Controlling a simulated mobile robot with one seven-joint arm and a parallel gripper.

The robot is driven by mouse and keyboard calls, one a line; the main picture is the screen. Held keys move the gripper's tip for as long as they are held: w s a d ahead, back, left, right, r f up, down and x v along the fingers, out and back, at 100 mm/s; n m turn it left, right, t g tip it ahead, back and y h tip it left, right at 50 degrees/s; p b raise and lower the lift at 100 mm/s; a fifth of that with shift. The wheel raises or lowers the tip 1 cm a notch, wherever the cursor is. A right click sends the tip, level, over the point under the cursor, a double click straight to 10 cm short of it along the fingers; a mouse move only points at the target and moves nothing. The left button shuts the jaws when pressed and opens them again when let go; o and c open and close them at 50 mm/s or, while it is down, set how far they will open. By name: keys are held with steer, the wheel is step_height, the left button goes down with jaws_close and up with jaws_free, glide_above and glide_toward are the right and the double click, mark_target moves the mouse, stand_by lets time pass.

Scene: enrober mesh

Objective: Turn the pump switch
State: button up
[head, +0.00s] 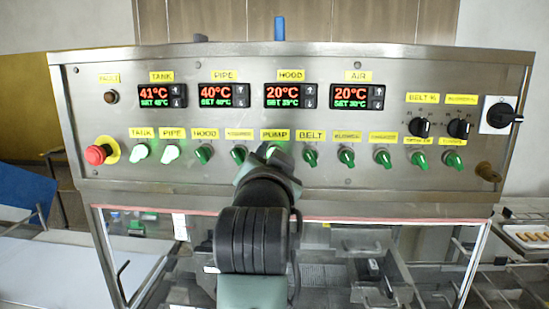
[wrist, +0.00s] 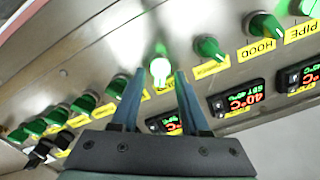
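The pump switch is a green rotary knob under the yellow PUMP label (head: 275,134) on the steel panel. In the head view my gripper (head: 268,160) is in front of it and hides most of it. In the wrist view the pump switch (wrist: 160,70) glows bright whitish green and lies between my two fingertips (wrist: 157,76). The fingers are open, one on each side, with a visible gap to the knob. The depth of the fingertips against the panel is hard to tell.
The TANK (head: 141,151) and PIPE (head: 170,154) switches are lit. A red emergency button (head: 97,154) is at far left. Four displays sit above; black knobs (head: 419,127) are at right.

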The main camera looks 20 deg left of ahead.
steer(key=shift+s, duration=0.15)
steer(key=b+v, duration=0.4)
steer(key=v, duration=0.8)
steer(key=shift+s+b, duration=0.35)
steer(key=shift+b, duration=0.05)
steer(key=shift+d, duration=0.15)
steer(key=s+d+r+n+t+h, duration=0.1)
steer(key=s+d+r+t+h, duration=0.1)
steer(key=s+d+r+t, duration=0.2)
steer(key=s+d+r+n+t+h, duration=0.2)
steer(key=s+d+r+t, duration=0.3)
steer(key=d+r, duration=0.3)
steer(key=d+h, duration=0.1)
steer(key=d, duration=0.1)
steer(key=shift+d+t, duration=0.35)
steer(key=shift+t, duration=0.05)
